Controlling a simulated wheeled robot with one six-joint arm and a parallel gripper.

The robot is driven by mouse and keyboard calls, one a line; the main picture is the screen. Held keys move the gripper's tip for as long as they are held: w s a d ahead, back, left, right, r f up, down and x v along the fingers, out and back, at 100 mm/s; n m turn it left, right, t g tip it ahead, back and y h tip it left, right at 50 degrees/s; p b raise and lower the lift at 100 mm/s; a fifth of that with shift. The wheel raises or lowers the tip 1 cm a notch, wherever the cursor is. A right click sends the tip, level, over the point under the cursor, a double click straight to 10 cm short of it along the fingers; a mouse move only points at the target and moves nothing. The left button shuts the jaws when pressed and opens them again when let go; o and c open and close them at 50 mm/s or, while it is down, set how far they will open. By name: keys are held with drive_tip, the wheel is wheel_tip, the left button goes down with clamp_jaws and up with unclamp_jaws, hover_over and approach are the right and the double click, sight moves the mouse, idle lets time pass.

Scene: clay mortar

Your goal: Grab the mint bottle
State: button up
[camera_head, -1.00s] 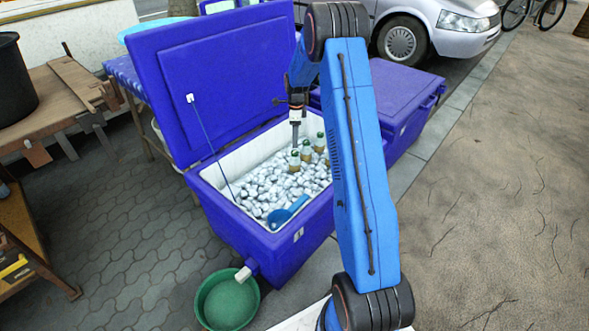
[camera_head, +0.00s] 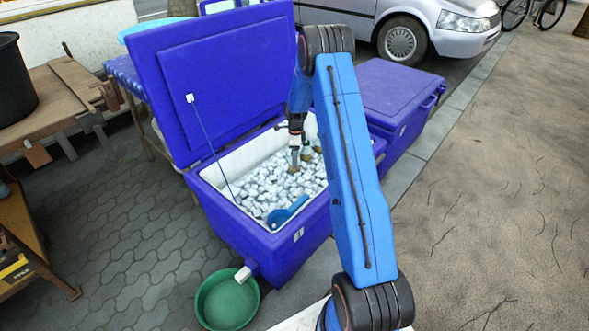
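The bottles stand in the ice of the open blue cooler box, near its back right part. They are small and mostly hidden by my gripper and arm. The amber lower part of one bottle (camera_head: 293,169) shows just under the gripper, and I cannot tell which bottle is the mint one. My gripper (camera_head: 299,156) points down into the cooler, right at the bottles. It is too small and too overlapped to tell whether its fingers are open or shut on a bottle.
The cooler (camera_head: 262,248) has its lid (camera_head: 215,85) raised at the back left. A blue scoop (camera_head: 287,211) lies on the ice (camera_head: 262,185). A green basin (camera_head: 227,303) stands in front. A closed blue cooler (camera_head: 395,95) is behind at right. Open pavement lies at far right.

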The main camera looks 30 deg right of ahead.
wheel_tip(320, 180, down, 4)
drive_tip(key=shift+a+r, duration=0.1)
drive_tip(key=shift+a, duration=0.05)
drive_tip(key=c, duration=1.4)
